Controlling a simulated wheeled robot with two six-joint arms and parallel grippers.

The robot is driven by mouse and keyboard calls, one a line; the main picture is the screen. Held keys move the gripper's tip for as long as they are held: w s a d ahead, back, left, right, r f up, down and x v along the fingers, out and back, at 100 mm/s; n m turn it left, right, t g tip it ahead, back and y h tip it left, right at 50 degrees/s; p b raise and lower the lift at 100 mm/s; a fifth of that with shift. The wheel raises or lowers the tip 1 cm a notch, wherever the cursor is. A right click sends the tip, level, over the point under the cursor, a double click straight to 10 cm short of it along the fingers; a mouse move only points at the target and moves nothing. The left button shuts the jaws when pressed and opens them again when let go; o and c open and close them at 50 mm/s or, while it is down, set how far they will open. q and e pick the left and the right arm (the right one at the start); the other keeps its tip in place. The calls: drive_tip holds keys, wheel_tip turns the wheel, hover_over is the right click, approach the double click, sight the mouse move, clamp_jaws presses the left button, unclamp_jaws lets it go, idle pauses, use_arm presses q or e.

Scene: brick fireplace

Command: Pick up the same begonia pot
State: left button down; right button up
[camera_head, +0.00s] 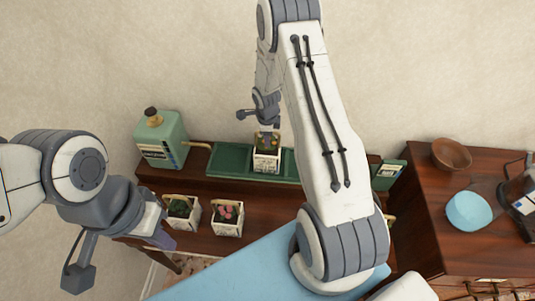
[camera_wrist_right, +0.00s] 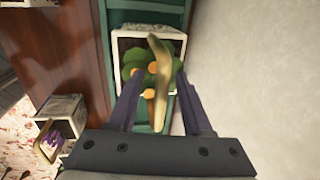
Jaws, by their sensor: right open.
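A white square pot (camera_head: 267,163) with orange flowers and green leaves stands upright on a green tray (camera_head: 231,161). My right gripper (camera_head: 268,129) is above it, pointing down. In the right wrist view, this pot (camera_wrist_right: 137,35) lies beyond my open right gripper (camera_wrist_right: 156,84). The pot's golden handle (camera_wrist_right: 159,70) lies between the fingers, without clear contact. A pot with pink flowers (camera_head: 228,229) and one with mostly green leaves (camera_head: 180,224) stand on the wood nearer me. I cannot tell which is the begonia. My left gripper (camera_head: 152,238) is at the left; its finger gap is unclear.
A green jug (camera_head: 161,140) stands left of the tray. A pot with purple flowers (camera_wrist_right: 60,115) shows in the right wrist view. On the right cabinet are a brown bowl (camera_head: 451,154) and a blue bowl (camera_head: 468,211). The wall (camera_head: 180,60) is close behind.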

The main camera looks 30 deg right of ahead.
clamp_jaws()
drive_tip(key=shift+w+r, duration=0.1)
drive_tip(key=shift+r, duration=0.05)
idle(1.2)
